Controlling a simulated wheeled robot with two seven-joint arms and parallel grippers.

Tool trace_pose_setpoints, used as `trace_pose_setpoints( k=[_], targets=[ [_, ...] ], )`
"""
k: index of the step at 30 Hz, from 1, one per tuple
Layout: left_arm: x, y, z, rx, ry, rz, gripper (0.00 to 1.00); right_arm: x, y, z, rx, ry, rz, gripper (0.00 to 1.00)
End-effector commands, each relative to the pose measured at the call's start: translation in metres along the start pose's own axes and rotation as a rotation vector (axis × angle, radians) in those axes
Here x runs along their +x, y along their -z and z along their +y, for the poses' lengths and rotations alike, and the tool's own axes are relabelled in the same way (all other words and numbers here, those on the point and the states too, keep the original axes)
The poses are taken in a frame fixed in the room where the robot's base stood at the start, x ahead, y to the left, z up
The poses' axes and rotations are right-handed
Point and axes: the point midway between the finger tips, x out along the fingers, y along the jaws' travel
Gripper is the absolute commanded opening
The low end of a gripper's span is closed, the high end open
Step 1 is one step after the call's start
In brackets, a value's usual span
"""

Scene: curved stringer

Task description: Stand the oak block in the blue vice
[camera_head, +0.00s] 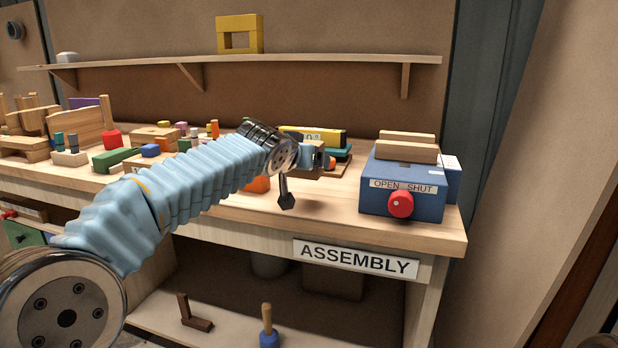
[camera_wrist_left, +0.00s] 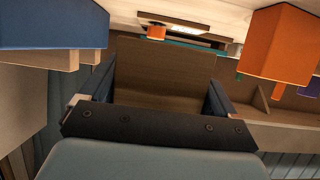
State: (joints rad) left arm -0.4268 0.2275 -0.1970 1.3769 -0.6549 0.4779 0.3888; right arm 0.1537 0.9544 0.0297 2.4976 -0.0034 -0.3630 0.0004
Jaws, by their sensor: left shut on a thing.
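The blue vice (camera_head: 428,203) stands at the right end of the bench, with two pale wooden jaws (camera_head: 405,152) on top and a narrow gap between them. Its front has a red knob (camera_head: 401,204) under an OPEN SHUT label. My left gripper (camera_head: 322,163) is left of the vice, above the bench, and apart from it. In the left wrist view the oak block (camera_wrist_left: 165,75) is a broad brown slab clamped between the two fingers. In the head view my wrist mostly hides the block. The vice (camera_wrist_left: 50,25) shows upper left in the wrist view. My right gripper is out of view.
An orange block (camera_head: 257,184) lies on the bench by my forearm. Behind my gripper are yellow and teal pieces (camera_head: 333,140) on a board. Several toy parts crowd the bench's left side. A shelf (camera_head: 330,60) with a yellow frame (camera_head: 239,20) runs above.

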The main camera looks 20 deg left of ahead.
Motion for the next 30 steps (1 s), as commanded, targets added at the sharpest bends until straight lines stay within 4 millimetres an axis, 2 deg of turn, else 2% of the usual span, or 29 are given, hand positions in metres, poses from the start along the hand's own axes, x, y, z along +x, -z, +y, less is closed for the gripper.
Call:
trace_pose_setpoints(
  k=[3, 11, 15, 28, 29, 30],
  targets=[
    [0.018, -0.009, 0.002, 0.001, -0.001, 0.001, 0.51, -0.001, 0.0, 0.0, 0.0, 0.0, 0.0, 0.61],
    [0.038, -0.021, 0.004, 0.001, -0.001, 0.0, 0.51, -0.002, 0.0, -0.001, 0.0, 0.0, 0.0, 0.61],
    [0.045, -0.043, 0.004, 0.001, -0.002, 0.001, 0.51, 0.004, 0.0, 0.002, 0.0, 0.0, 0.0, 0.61],
    [0.048, -0.048, 0.004, -0.001, -0.001, 0.003, 0.51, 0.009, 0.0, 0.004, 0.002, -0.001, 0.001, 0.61],
    [0.047, -0.046, 0.004, 0.0, -0.001, 0.001, 0.94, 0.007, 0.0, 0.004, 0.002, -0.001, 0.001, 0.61],
    [0.047, -0.046, 0.004, 0.0, -0.001, 0.001, 1.0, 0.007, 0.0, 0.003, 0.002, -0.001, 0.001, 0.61]
  ],
)
